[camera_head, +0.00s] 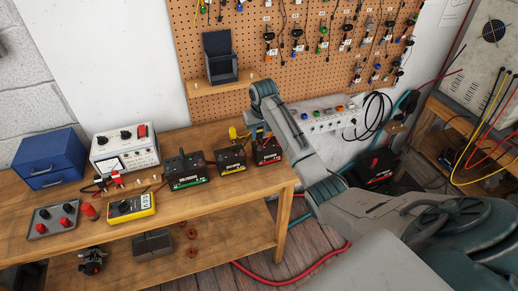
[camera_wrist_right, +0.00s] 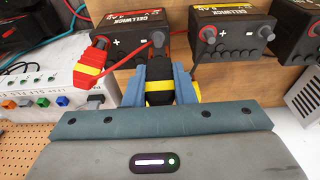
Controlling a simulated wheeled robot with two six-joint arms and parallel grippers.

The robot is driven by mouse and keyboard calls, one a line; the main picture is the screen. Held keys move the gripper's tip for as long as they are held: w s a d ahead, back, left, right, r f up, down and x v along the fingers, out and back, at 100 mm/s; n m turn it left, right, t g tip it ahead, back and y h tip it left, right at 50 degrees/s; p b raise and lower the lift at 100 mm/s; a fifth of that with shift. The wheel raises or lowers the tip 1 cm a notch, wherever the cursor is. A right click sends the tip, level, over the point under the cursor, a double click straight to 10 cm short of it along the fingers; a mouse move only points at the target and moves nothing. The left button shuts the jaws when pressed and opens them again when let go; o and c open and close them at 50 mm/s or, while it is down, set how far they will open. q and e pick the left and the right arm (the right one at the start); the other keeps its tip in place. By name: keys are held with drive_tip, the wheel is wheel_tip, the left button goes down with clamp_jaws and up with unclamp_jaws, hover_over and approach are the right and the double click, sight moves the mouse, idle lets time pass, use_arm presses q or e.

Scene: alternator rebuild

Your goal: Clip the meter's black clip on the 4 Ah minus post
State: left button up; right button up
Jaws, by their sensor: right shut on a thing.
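The battery with the red label (camera_wrist_right: 128,17) shows at the top of the right wrist view, plus and minus signs on its front; in the head view (camera_head: 268,156) it is the rightmost on the bench. A red-and-yellow clip (camera_wrist_right: 93,64) sits at its plus side. My right gripper (camera_wrist_right: 160,78) is shut on a black clip with a yellow band (camera_wrist_right: 158,92). The clip's front end is close by the minus post (camera_wrist_right: 158,38); I cannot tell whether it grips it. The yellow meter (camera_head: 131,207) lies on the bench. My left gripper is not in view.
Batteries with a yellow label (camera_head: 231,167) and a green label (camera_head: 187,181) stand beside the red-label one. A power strip (camera_head: 325,118) is behind my right arm. A white instrument (camera_head: 125,147) and a blue drawer box (camera_head: 48,158) stand to the left.

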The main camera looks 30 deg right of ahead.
sight(267, 150)
drive_tip(key=shift+s+d+f, duration=0.1)
idle(0.3)
drive_tip(key=shift+f, duration=1.2)
drive_tip(key=o, duration=0.8)
